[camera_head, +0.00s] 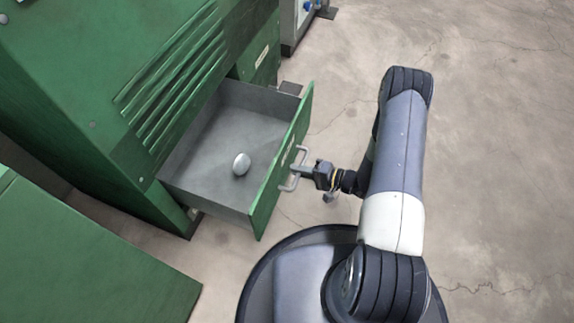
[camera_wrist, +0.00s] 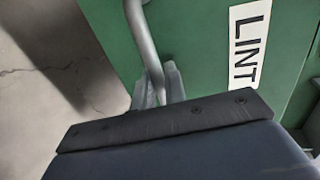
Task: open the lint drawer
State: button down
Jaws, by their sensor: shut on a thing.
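The lint drawer (camera_head: 211,136) is a grey box with a green front, pulled well out of the green machine in the head view. A pale egg-shaped object (camera_head: 241,164) lies inside it. A grey bar handle (camera_head: 289,183) is on the drawer front; it also shows in the wrist view (camera_wrist: 142,38). My gripper (camera_head: 301,172) is at the handle, and its fingers (camera_wrist: 158,88) are shut on the bar in the wrist view. A white label reading LINT (camera_wrist: 245,45) is on the green front beside the handle.
The green machine (camera_head: 110,70) with slanted louvres stands behind the drawer. Another green cabinet (camera_head: 80,255) is at the lower left. A second machine (camera_head: 300,20) stands at the top. The concrete floor (camera_head: 490,150) on the right is clear.

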jog(key=shift+s+d, duration=0.15)
jog(key=shift+d, duration=0.35)
jog(key=c, duration=1.6)
grip_release()
jog(key=shift+o, duration=0.2)
jog(key=p+v, duration=0.3)
jog(key=v, duration=0.7)
jog(key=shift+s+d, duration=0.2)
jog(key=shift+d, duration=0.15)
jog(key=shift+a, duration=0.1)
